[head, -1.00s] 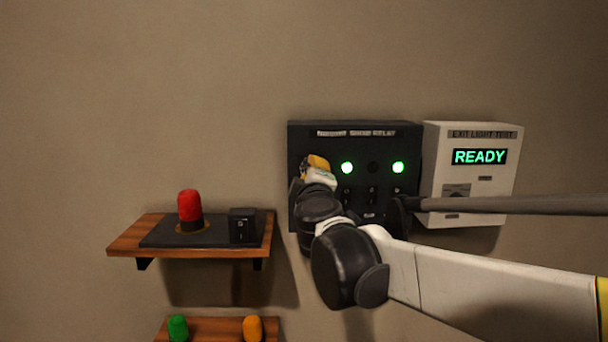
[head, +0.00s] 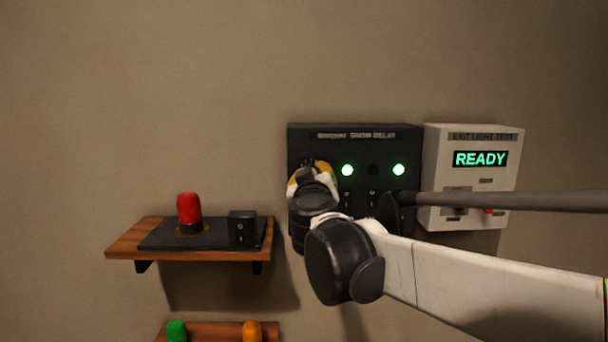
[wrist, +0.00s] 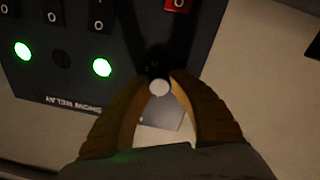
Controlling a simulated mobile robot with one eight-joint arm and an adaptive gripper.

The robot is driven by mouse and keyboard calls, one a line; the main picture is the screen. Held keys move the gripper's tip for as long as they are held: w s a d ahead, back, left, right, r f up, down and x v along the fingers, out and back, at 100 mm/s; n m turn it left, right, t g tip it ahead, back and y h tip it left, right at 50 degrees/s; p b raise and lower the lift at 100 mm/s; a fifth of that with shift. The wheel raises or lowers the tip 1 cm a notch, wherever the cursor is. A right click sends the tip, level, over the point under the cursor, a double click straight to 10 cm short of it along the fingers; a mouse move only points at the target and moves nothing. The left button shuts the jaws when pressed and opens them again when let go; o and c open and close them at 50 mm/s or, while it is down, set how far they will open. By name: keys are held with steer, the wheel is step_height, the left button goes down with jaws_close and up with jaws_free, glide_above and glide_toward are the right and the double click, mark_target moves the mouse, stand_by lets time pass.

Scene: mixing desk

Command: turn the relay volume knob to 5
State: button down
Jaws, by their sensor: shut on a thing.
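The black relay box (head: 380,132) hangs on the wall, with two lit green lamps on its face. My gripper (head: 308,172) is at the left part of the box face, and my wrist covers what it holds in the head view. In the wrist view my gripper (wrist: 158,78) has its fingers closed in against the panel, which appears upside down. A small pale round spot (wrist: 160,88) shows between the fingers. The gripper is shut on what appears to be the volume knob. The knob's pointer and scale cannot be read.
A white box (head: 435,180) reading READY hangs right of the relay box. A shelf (head: 125,247) at the left carries a red lamp (head: 189,209) and a black switch (head: 242,227). Switches and a red rocker (wrist: 178,4) lie near the fingers. The wall above is clear.

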steer(key=shift+m, duration=0.4)
steer(key=c, duration=1.4)
jaws_free()
steer(key=s, duration=1.2)
steer(key=shift+a+f, duration=0.15)
steer(key=shift+a, duration=0.2)
steer(key=shift+f, duration=0.1)
